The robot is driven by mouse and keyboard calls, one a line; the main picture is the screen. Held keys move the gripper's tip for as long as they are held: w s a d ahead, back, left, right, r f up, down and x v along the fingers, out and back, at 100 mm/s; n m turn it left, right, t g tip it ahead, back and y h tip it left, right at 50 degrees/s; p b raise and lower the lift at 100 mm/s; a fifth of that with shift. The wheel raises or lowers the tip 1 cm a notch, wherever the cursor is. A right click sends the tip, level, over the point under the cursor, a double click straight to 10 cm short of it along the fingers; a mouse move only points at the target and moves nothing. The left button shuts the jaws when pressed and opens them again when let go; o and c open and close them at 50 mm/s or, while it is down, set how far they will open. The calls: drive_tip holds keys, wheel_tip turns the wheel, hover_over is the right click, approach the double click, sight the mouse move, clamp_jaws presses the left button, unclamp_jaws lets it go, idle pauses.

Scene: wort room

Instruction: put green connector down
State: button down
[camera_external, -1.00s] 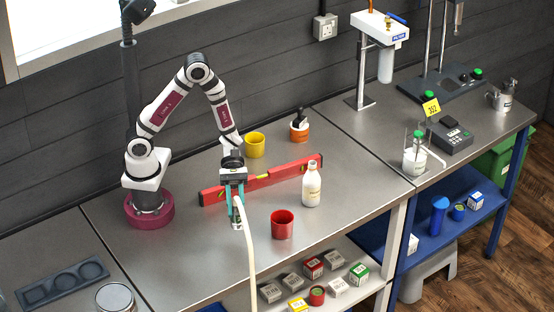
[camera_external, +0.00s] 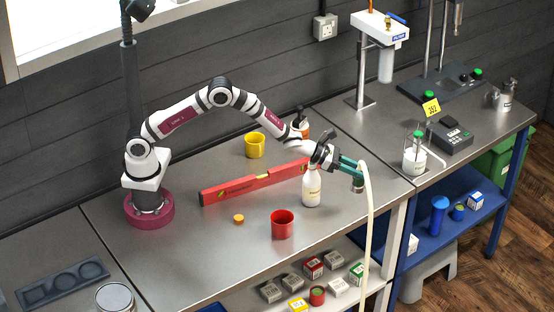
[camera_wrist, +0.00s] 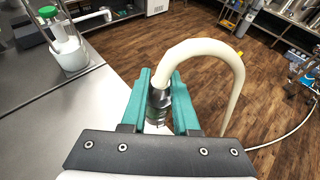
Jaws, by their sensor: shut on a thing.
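My gripper (camera_external: 350,166), with teal fingers, is stretched out to the right at the table's front right edge. It is shut on the hose connector (camera_external: 358,184), which hangs below the fingertips, apart from the table. The connector's lower end is partly hidden in the wrist view.
A white bottle (camera_external: 312,188) stands just left of my gripper. A red level (camera_external: 240,186), red cup (camera_external: 282,224), yellow cup (camera_external: 255,145) and small orange disc (camera_external: 238,219) are on the table. A green-capped bottle (camera_external: 414,158) stands in a holder to the right.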

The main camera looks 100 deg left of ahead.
drive_tip(key=a+f, duration=0.3)
drive_tip(key=w+a+f, duration=0.1)
drive_tip(key=a+f, duration=0.1)
drive_tip(key=f, duration=0.1)
drive_tip(key=w+a+f, duration=0.1)
drive_tip(key=a+f, duration=0.2)
drive_tip(key=shift+w+a+f, duration=0.1)
drive_tip(key=shift+a+f, duration=0.1)
drive_tip(key=shift+a, duration=0.15)
drive_tip(key=shift+f, duration=0.15)
drive_tip(key=c, duration=0.7)
unclamp_jaws()
drive_tip(key=shift+o, duration=0.2)
